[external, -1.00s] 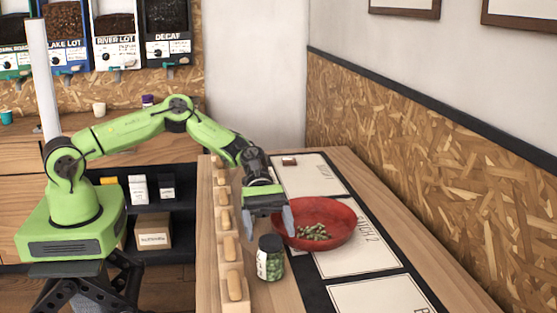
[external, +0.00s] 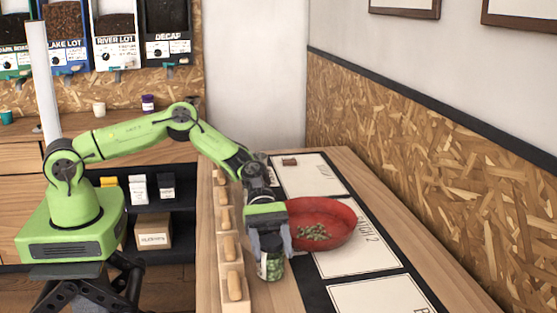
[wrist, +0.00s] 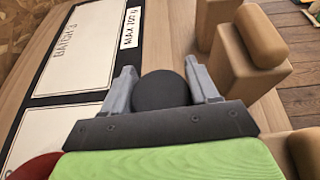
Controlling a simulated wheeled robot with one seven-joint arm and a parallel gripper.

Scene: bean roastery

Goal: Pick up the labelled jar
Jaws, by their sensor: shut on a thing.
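The labelled jar (external: 271,266) stands upright on the wooden counter, with green contents and a pale label facing left. In the wrist view its dark round lid (wrist: 161,91) sits between the two grey fingers. My gripper (external: 271,247) points down over the jar in the external view and is shut on it, one finger on each side. The gripper also shows in the wrist view (wrist: 165,88).
A red bowl (external: 337,213) with green beans stands close to the right of my gripper. A rack with several wooden handles (external: 233,287) runs close on the left. White labelled cards (external: 378,296) lie on a dark mat to the right.

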